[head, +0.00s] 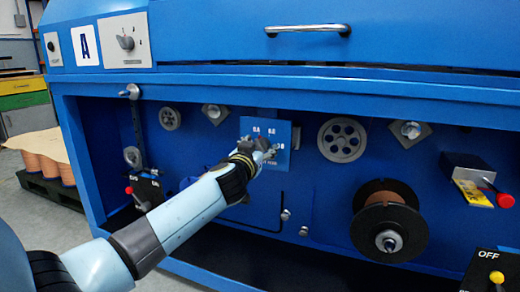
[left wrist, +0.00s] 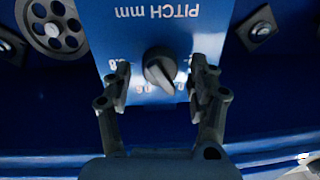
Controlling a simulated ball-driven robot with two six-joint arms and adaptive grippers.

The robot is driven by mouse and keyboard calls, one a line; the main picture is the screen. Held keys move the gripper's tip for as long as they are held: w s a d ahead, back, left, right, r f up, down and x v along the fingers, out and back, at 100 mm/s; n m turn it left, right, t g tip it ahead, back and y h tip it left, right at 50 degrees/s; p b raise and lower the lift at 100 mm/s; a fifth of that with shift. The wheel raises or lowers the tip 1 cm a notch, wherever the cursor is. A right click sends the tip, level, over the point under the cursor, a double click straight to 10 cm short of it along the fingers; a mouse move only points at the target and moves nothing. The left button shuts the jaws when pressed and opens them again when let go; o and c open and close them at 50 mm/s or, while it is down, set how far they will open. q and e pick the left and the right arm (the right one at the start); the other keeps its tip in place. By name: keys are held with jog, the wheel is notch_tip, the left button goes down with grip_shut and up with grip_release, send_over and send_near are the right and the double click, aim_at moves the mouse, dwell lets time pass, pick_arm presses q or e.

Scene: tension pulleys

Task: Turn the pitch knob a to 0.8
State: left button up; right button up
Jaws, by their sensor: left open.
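The pitch knob (left wrist: 159,70) is a dark grey pointer knob on a light-blue plate (left wrist: 160,35) marked PITCH mm, which appears upside down in the left wrist view. Its narrow end points down and slightly right there; I cannot read which mark it meets. A 0.8 mark shows at the left of the knob. My left gripper (left wrist: 159,88) is open, with one finger on each side of the knob and gaps between. In the head view the left gripper (head: 264,148) is in front of the plate (head: 285,132) and hides the knob. My right gripper is not in view.
A spoked pulley (head: 342,140) and a copper wire spool (head: 388,222) are right of the plate. A smaller pulley (head: 170,118) is to its left. A red-knobbed lever (head: 503,200) sticks out at far right. A metal handle (head: 307,31) is above.

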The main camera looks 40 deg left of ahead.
pick_arm(q)
jog(key=c, duration=1.1)
jog(key=shift+c, duration=0.2)
